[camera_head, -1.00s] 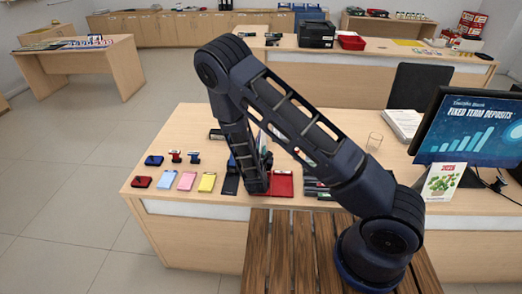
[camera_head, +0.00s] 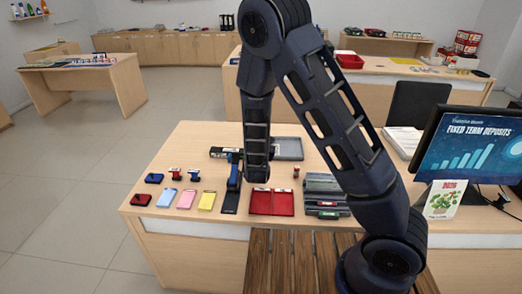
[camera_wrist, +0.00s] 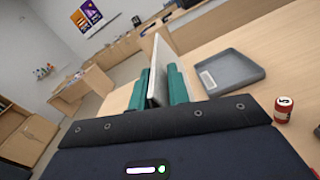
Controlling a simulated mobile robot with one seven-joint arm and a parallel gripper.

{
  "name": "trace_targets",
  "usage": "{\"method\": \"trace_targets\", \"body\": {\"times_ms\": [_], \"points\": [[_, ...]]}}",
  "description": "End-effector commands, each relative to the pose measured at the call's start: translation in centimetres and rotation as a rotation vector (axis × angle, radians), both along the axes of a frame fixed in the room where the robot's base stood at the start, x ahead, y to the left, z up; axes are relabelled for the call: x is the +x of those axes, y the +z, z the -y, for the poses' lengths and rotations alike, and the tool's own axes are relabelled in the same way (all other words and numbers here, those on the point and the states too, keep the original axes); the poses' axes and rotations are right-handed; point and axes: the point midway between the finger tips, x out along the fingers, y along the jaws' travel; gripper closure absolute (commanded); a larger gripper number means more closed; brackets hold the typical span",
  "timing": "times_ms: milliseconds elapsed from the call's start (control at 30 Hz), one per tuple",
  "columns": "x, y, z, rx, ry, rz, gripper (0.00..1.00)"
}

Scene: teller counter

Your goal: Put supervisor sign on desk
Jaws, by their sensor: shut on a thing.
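In the wrist view, my gripper (camera_wrist: 161,88) is shut on a thin, upright plate with a pale edge, taken to be the supervisor sign (camera_wrist: 157,62). The teal fingers press on both sides of it. Its lettering cannot be read. In the head view, my arm hides the fingers over the left part of the front desk (camera_head: 190,135). A dark strip with pale marks (camera_head: 221,153) shows just left of my arm; I cannot tell whether it is the held plate.
A grey tray (camera_head: 289,148) lies right of my gripper, also in the wrist view (camera_wrist: 228,76). A red stamp (camera_wrist: 283,109) stands near it. A monitor (camera_head: 470,150) stands right. The desk's back-left is bare.

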Motion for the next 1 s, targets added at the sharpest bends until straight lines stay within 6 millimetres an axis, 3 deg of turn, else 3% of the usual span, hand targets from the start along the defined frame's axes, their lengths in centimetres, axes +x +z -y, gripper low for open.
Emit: {"method": "trace_targets", "body": {"times_ms": [300, 567, 767, 1000], "points": [[0.0, 3.6, 0.0, 0.003, 0.000, 0.001, 1.00], [1.1, 4.4, 0.9, 0.001, -0.012, 0.003, 1.00], [5.1, 3.9, 4.3, 0.005, -0.056, 0.007, 1.00], [10.6, 3.0, 10.3, 0.007, -0.119, 0.012, 1.00]]}}
